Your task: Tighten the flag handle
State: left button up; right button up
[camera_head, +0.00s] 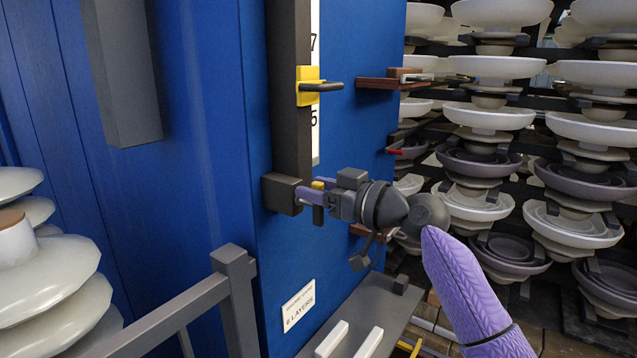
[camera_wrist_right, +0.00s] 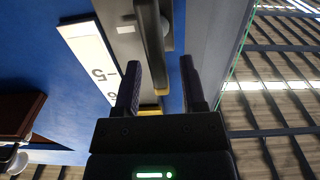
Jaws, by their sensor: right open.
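My right gripper (camera_head: 308,194) is in front of the dark vertical rail on the blue cabinet, beside a dark block at the rail's lower end (camera_head: 282,194). In the right wrist view its two fingers (camera_wrist_right: 160,88) are open. A long grey handle, which looks like the flag handle (camera_wrist_right: 153,45), reaches down into the gap between them. Contact with either finger cannot be told. A yellow part (camera_wrist_right: 150,110) shows low between the fingers, partly hidden by the gripper. In the head view the gripper hides most of this handle. My left gripper is not in view.
A yellow clamp with a dark handle (camera_head: 312,86) sits higher on the rail, beside a white number scale (camera_wrist_right: 95,65). Insulator stacks (camera_head: 488,120) stand at the right, and more white discs (camera_head: 45,280) at the left. A grey railing (camera_head: 235,300) stands in front.

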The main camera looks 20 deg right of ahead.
grip_shut()
jog(key=shift+m, duration=0.3)
jog(key=m, duration=0.3)
jog(key=d+m, duration=0.1)
jog(key=shift+w+f+m+p, duration=0.1)
jog(key=shift+w+m+p, duration=0.2)
jog(key=shift+w, duration=0.05)
jog(key=shift+w+d+f+m+p, duration=0.2)
jog(key=shift+f+m+p, duration=0.35)
jog(key=shift+m, duration=1.6)
jog(key=shift+w+d+f+m+p, duration=0.25)
jog(key=shift+m+p, duration=0.45)
jog(key=shift+m, duration=1.4)
jog(key=shift+d+f+m+p, duration=0.1)
jog(key=shift+f+m+p, duration=0.5)
jog(key=shift+m, duration=1.55)
